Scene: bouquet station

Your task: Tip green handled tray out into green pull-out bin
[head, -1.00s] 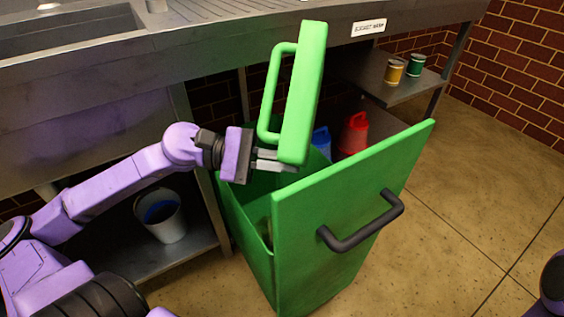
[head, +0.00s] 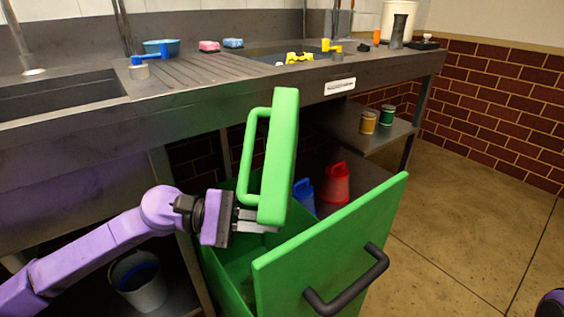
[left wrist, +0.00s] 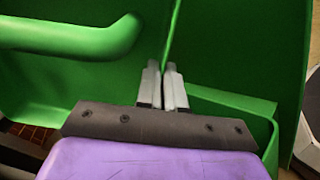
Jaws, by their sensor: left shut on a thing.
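The green handled tray (head: 280,155) is held on its side, nearly upright, above the open green pull-out bin (head: 335,235). Its loop handle (head: 250,150) points left. My left gripper (head: 258,222) is shut on the tray's lower edge; the fingers (left wrist: 168,88) also show in the left wrist view, pinching a thin green wall. The tray's inner side and anything in it are hidden from the head view. The bin's front panel carries a dark handle (head: 350,285). The bin's floor is mostly hidden. My right gripper is not in view.
A steel counter (head: 200,95) with a sink runs above the bin. A red container (head: 334,185) and a blue one (head: 304,195) stand behind the bin. Two small cans (head: 369,122) sit on a shelf. A white bucket (head: 138,280) stands at lower left.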

